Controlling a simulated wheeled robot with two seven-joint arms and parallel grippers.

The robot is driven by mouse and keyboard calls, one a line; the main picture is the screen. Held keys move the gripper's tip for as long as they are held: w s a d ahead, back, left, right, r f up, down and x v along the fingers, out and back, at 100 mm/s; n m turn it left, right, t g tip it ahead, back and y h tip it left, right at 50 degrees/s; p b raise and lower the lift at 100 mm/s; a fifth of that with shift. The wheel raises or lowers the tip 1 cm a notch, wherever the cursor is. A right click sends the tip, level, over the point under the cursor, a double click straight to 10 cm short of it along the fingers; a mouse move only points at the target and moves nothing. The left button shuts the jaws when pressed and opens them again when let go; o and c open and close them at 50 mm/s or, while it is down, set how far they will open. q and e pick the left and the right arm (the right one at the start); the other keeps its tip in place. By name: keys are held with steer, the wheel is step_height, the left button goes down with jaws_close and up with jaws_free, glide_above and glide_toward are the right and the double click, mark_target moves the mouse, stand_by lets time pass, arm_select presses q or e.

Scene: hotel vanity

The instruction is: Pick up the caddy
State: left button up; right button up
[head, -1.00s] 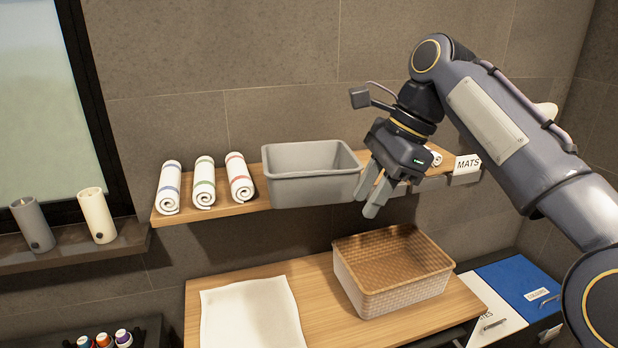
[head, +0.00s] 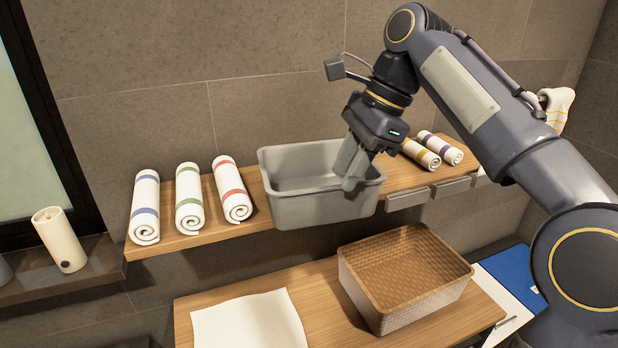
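The caddy appears to be the grey open bin (head: 300,211), which stands upright on the wooden wall shelf and looks empty. My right gripper (head: 350,172) points down at the right part of the bin. Its grey fingers overlap the bin's interior and front rim in the head view. The fingers blend with the grey bin, so I cannot tell whether they touch a wall or are closed on it. My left gripper is not in view.
Several rolled striped towels lie on the wooden shelf (head: 188,243), on both sides of the bin. Below are a woven basket (head: 405,315) and a white cloth (head: 250,322) on a wooden top. A pale cylinder (head: 59,240) stands on the left ledge.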

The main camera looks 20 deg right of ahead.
mark_target(316, 223)
steer(key=shift+w+a+f, duration=0.1)
steer(key=shift+w+f, duration=0.05)
steer(key=shift+f, duration=0.2)
steer(key=x, duration=0.7)
steer(key=shift+w, duration=0.1)
jaws_close()
